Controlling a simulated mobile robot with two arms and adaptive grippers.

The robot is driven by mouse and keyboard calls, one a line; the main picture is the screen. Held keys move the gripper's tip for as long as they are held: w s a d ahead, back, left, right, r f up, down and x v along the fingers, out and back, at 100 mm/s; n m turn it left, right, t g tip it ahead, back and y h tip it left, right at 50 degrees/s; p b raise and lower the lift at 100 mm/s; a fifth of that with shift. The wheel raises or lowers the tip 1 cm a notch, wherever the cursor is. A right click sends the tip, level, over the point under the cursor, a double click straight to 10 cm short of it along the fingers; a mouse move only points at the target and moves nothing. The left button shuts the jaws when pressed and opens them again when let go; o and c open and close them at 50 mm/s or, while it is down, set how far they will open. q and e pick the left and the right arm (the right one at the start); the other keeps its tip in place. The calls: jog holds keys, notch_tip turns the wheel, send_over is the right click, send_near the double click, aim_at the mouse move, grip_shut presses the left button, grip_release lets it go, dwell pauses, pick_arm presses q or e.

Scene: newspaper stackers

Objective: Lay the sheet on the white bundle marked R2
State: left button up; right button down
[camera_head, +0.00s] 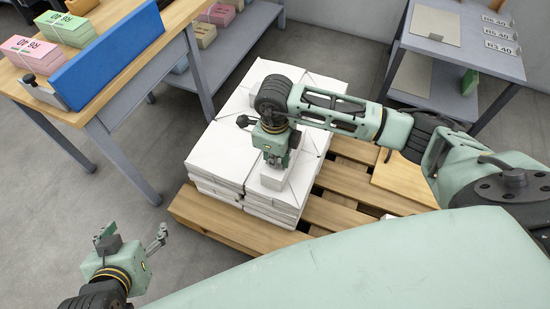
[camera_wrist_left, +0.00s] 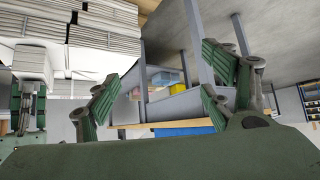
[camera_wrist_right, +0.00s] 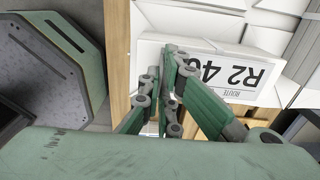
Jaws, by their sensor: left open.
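A white sheet printed "ROUTE R2 40" (camera_wrist_right: 235,75) lies against the tips of my right gripper (camera_wrist_right: 170,58) in the right wrist view. The fingers are close together and look shut on it, hiding part of it. In the head view, the right gripper (camera_head: 275,158) is over the near corner of the white bundles (camera_head: 215,155), with a small pale piece (camera_head: 271,180) below it. I cannot tell whether the sheet touches the bundle beneath. My left gripper (camera_head: 132,240) is open and empty above the floor, left of the pallet. Its spread fingers show in the left wrist view (camera_wrist_left: 160,95).
The bundles stand on a wooden pallet (camera_head: 238,226), whose right part is partly bare. A wooden-topped table (camera_head: 105,95) at the left bears pink and green bundles (camera_head: 30,53) and a blue panel (camera_head: 110,52). A grey shelf (camera_head: 460,55) at the right holds labelled sheets (camera_head: 501,43).

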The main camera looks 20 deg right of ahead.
pick_arm(q)
jog(key=shift+w+r, duration=0.1)
pick_arm(e)
jog(key=shift+f, duration=0.15)
pick_arm(q)
jog(key=shift+w+d+r+t, duration=0.3)
jog(key=shift+w+r+t, duration=0.25)
jog(key=shift+w, duration=0.15)
jog(key=shift+w+d+r+t+b, duration=0.25)
jog(key=shift+w+r+t+b, duration=0.05)
jog(key=shift+w+r+t, duration=0.1)
pick_arm(e)
jog(key=shift+f, duration=0.25)
pick_arm(q)
jog(key=shift+w+r+h, duration=0.15)
jog(key=shift+r+h, duration=0.05)
jog(key=shift+h, duration=0.1)
pick_arm(e)
jog(key=shift+f, duration=0.1)
pick_arm(q)
jog(key=shift+d, duration=0.1)
pick_arm(e)
jog(key=c, duration=2.3)
grip_release()
pick_arm(q)
jog(key=shift+w+r, duration=0.15)
jog(key=shift+r, duration=0.05)
pick_arm(e)
jog(key=o, duration=0.4)
jog(key=shift+o, duration=0.2)
